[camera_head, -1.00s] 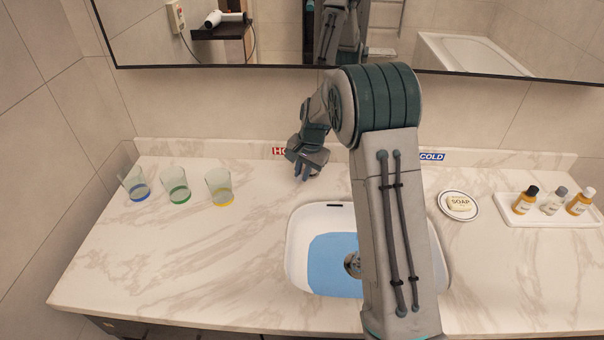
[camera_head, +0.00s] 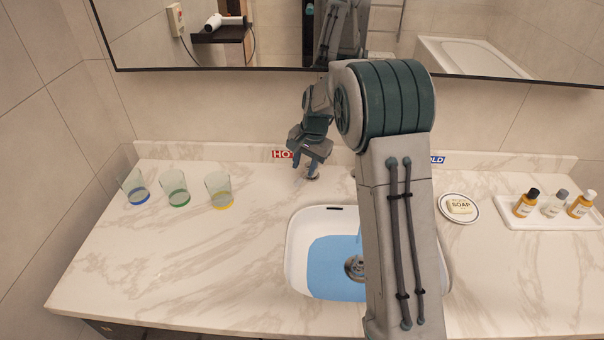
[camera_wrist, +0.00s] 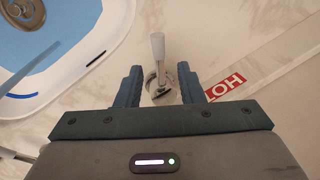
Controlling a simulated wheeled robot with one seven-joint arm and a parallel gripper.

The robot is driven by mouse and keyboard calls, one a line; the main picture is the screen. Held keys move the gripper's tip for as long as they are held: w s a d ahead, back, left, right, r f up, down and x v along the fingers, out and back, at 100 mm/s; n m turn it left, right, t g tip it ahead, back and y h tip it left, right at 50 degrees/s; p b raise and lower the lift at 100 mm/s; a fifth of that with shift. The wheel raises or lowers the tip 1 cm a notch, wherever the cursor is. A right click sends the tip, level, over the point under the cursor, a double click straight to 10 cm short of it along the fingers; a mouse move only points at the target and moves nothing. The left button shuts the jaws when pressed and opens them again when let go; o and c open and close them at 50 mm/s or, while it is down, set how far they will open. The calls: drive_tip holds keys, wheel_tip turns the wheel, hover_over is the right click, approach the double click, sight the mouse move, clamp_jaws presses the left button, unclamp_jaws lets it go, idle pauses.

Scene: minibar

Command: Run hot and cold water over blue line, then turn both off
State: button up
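The white sink basin (camera_head: 298,235) has a flat light-blue area (camera_head: 330,262) in its bottom; I cannot tell how deep any water is. A thin bluish stream (camera_head: 359,236) shows beside my arm, and a similar streak (camera_wrist: 35,68) in the wrist view. A dark-blue dash (camera_wrist: 20,96) marks the basin wall in the wrist view. The hot tap handle (camera_wrist: 158,50), light grey, stands by the red HOT label (camera_wrist: 225,85). My gripper (camera_head: 313,166) is open, its fingers either side of the handle's base in the wrist view (camera_wrist: 158,72). My arm hides the spout and cold handle.
The blue COLD label (camera_head: 437,160) is partly hidden by my arm. Three glasses (camera_head: 177,190) stand at left. A soap dish (camera_head: 472,217) and a tray (camera_head: 540,222) of bottles are at right. A mirror (camera_head: 270,55) spans the back wall. The counter's left front is clear.

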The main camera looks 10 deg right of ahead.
wheel_tip(320, 180, up, 10)
drive_tip(key=s+d, duration=0.1)
drive_tip(key=shift+d+f, duration=0.2)
drive_tip(key=shift+d, duration=0.1)
